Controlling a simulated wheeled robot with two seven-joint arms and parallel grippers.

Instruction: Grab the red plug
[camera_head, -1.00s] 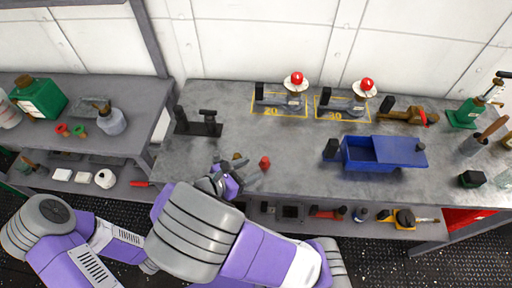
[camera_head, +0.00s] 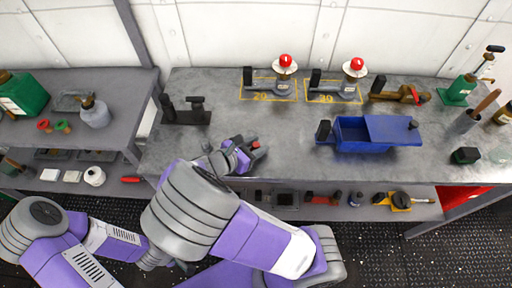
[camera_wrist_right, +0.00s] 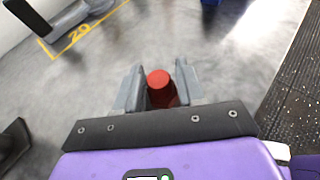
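The red plug (camera_head: 256,145) is a small red piece near the front left of the grey workbench, partly hidden by my right gripper (camera_head: 255,152). In the right wrist view the red plug (camera_wrist_right: 160,84) has a round top and stands between the two grey fingers of my right gripper (camera_wrist_right: 160,88). The fingers lie close on either side of it. I cannot tell whether they press on it. My left gripper is not in view; only parts of the left arm show at the lower left.
A blue box (camera_head: 362,139) with a sliding lid is to the right. Behind are yellow-outlined spots with red-topped items (camera_head: 285,62). A dark fixture (camera_head: 187,111) stands at the left end of the bench (camera_head: 285,120). The bench middle is clear.

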